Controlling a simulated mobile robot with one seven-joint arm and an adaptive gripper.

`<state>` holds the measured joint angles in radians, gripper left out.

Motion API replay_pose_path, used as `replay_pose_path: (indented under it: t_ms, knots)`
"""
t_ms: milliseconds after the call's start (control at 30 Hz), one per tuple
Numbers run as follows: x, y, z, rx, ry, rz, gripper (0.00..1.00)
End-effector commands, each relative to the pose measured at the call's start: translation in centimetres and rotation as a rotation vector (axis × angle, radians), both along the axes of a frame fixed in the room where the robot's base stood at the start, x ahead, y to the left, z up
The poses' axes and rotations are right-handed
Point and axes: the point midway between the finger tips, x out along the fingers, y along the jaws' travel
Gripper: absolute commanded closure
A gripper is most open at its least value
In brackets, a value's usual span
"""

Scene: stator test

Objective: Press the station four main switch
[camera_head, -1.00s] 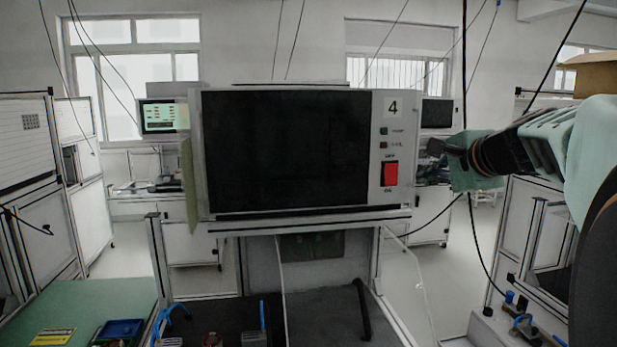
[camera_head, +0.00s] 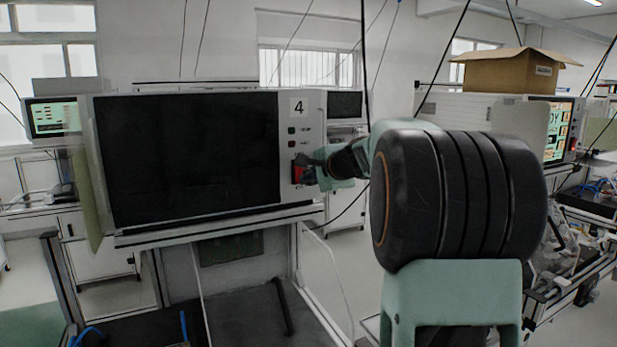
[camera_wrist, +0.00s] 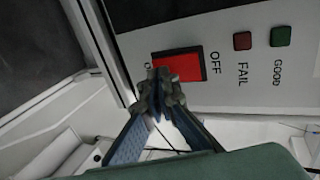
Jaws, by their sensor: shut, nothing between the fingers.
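The station four main switch is a red rocker (camera_head: 298,174) on the right panel of the station cabinet, below the label "4" (camera_head: 299,106). In the wrist view the red switch (camera_wrist: 180,66) sits between the word OFF and the other end's marking, which is mostly hidden. My gripper (camera_head: 309,170) is shut and empty, its fingertips at the switch. In the wrist view the gripper's tips (camera_wrist: 158,90) overlap the switch's lower left end; I cannot tell whether they touch it. The two indicator lamps in the head view look dark.
A large black screen (camera_head: 190,155) fills the cabinet left of the panel. In the wrist view the red FAIL lamp (camera_wrist: 242,41) and green GOOD lamp (camera_wrist: 280,36) sit beside the switch. A cardboard box (camera_head: 510,72) stands at the back right. A cable hangs behind my arm.

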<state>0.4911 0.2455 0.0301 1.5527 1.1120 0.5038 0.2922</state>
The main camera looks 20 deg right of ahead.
Motion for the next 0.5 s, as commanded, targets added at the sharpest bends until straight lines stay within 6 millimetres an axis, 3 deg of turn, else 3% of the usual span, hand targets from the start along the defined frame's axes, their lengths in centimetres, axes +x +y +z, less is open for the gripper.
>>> replay_pose_path:
  t_ms: [500]
  knots:
    - [0.81, 0.01, -0.86, -0.001, -0.006, 0.000, 1.00]
